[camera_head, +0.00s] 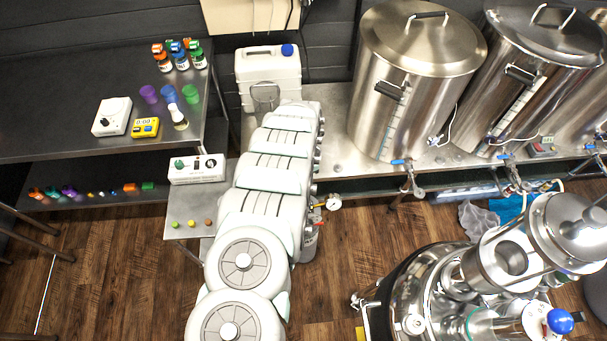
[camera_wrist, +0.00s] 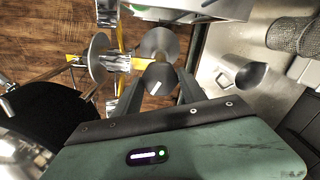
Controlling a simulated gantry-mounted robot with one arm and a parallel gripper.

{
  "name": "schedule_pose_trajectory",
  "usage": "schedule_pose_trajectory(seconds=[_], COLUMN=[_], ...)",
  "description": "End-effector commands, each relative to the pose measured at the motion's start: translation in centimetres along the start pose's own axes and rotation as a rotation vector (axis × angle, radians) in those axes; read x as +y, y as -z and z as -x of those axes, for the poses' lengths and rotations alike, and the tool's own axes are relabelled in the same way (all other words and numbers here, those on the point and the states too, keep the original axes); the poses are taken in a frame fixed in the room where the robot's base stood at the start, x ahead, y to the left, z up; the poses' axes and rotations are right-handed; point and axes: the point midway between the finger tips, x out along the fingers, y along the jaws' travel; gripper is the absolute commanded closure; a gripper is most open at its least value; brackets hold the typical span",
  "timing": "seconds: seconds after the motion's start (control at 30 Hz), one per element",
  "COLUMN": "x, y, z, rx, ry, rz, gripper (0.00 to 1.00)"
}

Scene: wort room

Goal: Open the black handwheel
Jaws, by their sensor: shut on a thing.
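The black handwheel (camera_wrist: 160,76) shows in the wrist view as a dark round disc with a small white mark. It sits between the two fingers of my gripper (camera_wrist: 161,88), which is shut on it. A round grey part (camera_wrist: 158,43) lies just beyond it. In the head view my arm hides the handwheel and the gripper; only a small gauge (camera_head: 333,202) and part of a grey cylinder (camera_head: 309,243) show at the arm's right side.
Metal fittings and a round gauge (camera_wrist: 98,60) stand close left of my gripper in the wrist view. A steel bench (camera_head: 340,150) carries large steel kettles (camera_head: 412,80). A shiny steel vessel (camera_head: 430,285) stands lower right. A black table (camera_head: 80,100) is at left.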

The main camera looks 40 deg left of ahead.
Motion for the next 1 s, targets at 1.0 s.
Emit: schedule_pose_trajectory(seconds=[1.0], x=[0.09], y=[0.05], z=[-0.17], rx=[-0.001], ry=[0.0], rz=[0.964], gripper=[0.92])
